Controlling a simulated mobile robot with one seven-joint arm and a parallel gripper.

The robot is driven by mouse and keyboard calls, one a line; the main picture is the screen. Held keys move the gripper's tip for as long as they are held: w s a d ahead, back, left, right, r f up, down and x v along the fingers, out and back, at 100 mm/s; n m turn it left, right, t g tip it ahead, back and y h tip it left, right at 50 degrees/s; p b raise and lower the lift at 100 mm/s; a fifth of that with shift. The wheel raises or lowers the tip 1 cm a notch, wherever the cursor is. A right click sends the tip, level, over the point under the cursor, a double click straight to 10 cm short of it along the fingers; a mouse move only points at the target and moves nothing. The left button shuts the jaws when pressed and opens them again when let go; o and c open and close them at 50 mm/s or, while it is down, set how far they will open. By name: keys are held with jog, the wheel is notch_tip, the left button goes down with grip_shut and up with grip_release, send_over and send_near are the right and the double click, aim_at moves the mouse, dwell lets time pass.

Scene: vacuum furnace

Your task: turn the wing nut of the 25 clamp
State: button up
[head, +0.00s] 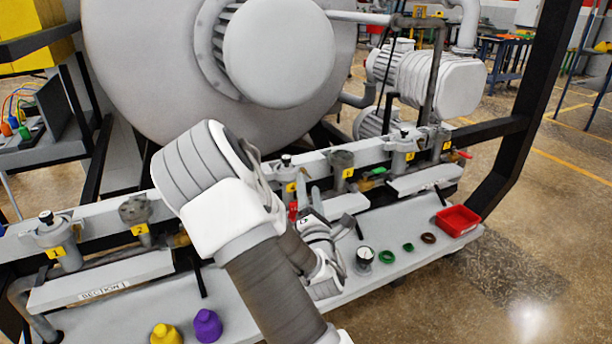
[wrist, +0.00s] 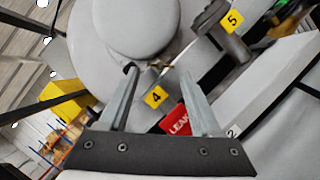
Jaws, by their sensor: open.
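In the wrist view my gripper (wrist: 160,72) is open, its two long grey fingers apart. Beyond the fingertips is a large rounded pale grey body (wrist: 138,28). A small dark and brownish piece (wrist: 157,65) shows near the fingertips; I cannot tell whether it is a wing nut. No clamp marked 25 can be read.
A row of tagged grey valves (head: 343,172) lines the rail below the big furnace vessel (head: 130,80). The lower shelf (head: 415,264) holds a red tray (head: 457,221), green and brown rings (head: 386,257), a yellow piece (head: 166,334) and a purple piece (head: 207,326).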

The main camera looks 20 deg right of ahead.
aim_at(306, 173)
jog(key=x, duration=0.5)
jog(key=shift+w+d+r, duration=0.1)
jog(key=shift+w+d, duration=0.05)
jog(key=shift+w, duration=0.2)
jog(key=shift+c, duration=0.3)
grip_shut()
jog(key=shift+m, duration=0.3)
jog(key=m+g+h, duration=0.1)
jog(key=m, duration=0.2)
jog(key=shift+m+g, duration=0.3)
jog(key=shift+m, duration=0.1)
jog(key=shift+m+g, duration=0.7)
jog(key=shift+m, duration=1.1)
